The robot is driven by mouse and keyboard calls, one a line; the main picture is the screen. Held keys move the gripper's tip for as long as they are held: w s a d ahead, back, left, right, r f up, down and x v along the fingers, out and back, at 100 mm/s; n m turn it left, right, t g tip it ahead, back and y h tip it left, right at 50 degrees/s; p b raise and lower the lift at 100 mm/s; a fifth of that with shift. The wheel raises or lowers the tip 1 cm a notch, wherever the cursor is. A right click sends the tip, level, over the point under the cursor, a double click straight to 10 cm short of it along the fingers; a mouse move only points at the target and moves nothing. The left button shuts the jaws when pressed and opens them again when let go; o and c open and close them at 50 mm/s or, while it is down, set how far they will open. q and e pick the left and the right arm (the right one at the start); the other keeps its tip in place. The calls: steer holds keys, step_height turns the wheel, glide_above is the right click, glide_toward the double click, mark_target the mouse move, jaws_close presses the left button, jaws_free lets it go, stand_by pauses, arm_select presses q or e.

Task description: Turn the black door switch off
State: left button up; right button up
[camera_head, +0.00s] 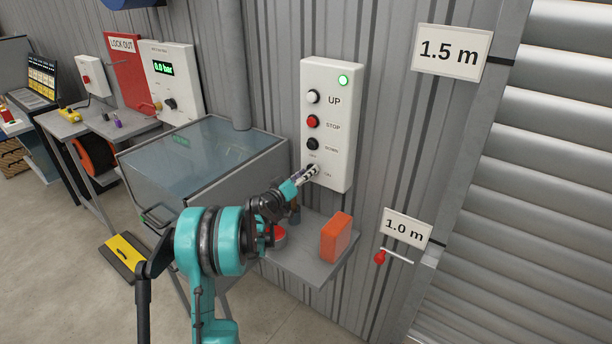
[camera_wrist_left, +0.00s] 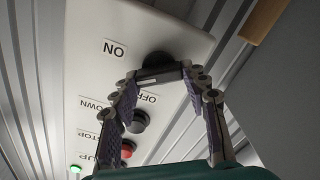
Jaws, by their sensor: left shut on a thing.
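The white control panel (camera_head: 340,85) hangs on the corrugated wall, with UP, STOP and DOWN buttons and a lit green lamp (camera_head: 343,80). The black door switch (camera_wrist_left: 158,58) is at the panel's lower end, between the ON and OFF labels in the left wrist view. My left gripper (camera_head: 311,172) reaches the panel and is shut on the switch, its fingers on either side of the knob. The fingers hide most of the switch in the head view, and I cannot tell its exact angle. My right gripper is not in view.
Below the panel, a grey shelf (camera_head: 305,262) holds an orange block (camera_head: 336,237) and a red button (camera_head: 276,236). A glass-topped cabinet (camera_head: 200,150) stands left of it. A small red-ended lever (camera_head: 380,257) sticks out at the right, near the roller door (camera_head: 540,170).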

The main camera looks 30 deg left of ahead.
arm_select(q)
steer(key=n+b, duration=0.1)
steer(key=n, duration=1)
steer(key=shift+a+f, duration=0.1)
steer(key=shift+f, duration=0.05)
stand_by(0.5)
steer(key=o, duration=1.2)
steer(key=shift+c, duration=0.2)
steer(key=s+a, duration=0.1)
steer(key=s, duration=1.1)
